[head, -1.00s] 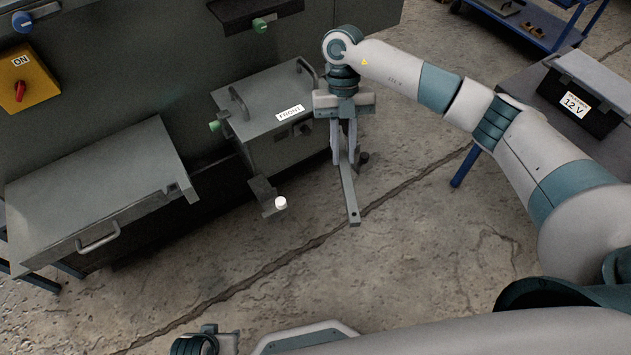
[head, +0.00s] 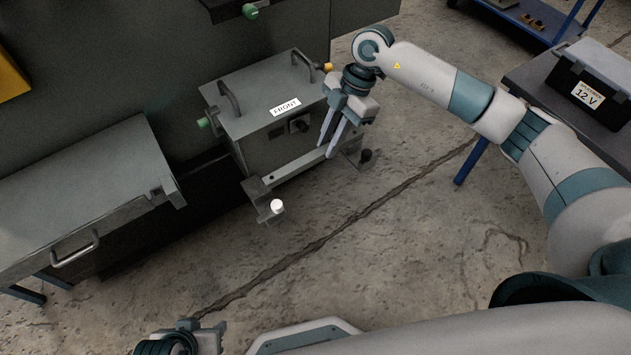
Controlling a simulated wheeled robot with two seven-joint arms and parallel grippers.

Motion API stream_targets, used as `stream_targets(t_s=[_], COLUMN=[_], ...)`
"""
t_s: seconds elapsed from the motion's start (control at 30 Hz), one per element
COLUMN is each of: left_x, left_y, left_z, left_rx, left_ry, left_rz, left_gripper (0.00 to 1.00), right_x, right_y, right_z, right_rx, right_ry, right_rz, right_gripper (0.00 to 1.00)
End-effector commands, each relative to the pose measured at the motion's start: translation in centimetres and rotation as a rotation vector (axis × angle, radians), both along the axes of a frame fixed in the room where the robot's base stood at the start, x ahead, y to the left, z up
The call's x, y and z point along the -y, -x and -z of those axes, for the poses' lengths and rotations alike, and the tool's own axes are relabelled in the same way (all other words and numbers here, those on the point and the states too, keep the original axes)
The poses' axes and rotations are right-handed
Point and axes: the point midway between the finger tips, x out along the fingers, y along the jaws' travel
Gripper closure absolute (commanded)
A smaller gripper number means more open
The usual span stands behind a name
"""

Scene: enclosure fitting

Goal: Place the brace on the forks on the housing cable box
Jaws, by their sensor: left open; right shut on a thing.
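The housing cable box (head: 262,90) is a grey box with two handles and a FRONT label, against the cabinet wall. Low on its front, a left fork (head: 258,193) carries a white knob (head: 277,205) and a right fork (head: 350,163) has a black knob (head: 365,155). The brace (head: 297,166), a flat grey bar, runs across the box's front between the forks. My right gripper (head: 328,150) is shut on it near its right end. I cannot tell whether the brace rests on the forks. My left gripper (head: 205,335) is open and empty at the bottom edge.
A grey cabinet with a handle (head: 75,248) stands at the left. A 12 V case (head: 590,88) rests on a bench at the right. The concrete floor in front is clear.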

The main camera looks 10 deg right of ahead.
Motion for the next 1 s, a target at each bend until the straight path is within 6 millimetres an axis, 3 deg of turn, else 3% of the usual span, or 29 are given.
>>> stream_targets(t_s=[0.27, 0.67, 1.0], left_x=[0.0, 0.4, 0.5], left_y=[0.0, -0.5, -0.5], left_z=[0.0, 0.1, 0.0], left_rx=[0.002, 0.026, 0.029], left_ry=[0.001, 0.012, 0.015], left_rz=[0.0, 0.003, 0.004], left_gripper=[0.6, 0.6, 0.6], right_x=[0.0, 0.0, 0.0], right_y=[0.0, 0.0, 0.0], right_z=[0.7, 5.9, 6.2], right_rx=[-0.002, -0.001, 0.001], right_ry=[0.0, 0.0, 0.0], right_rz=[-0.002, -0.001, -0.002], right_gripper=[1.0, 1.0, 1.0])
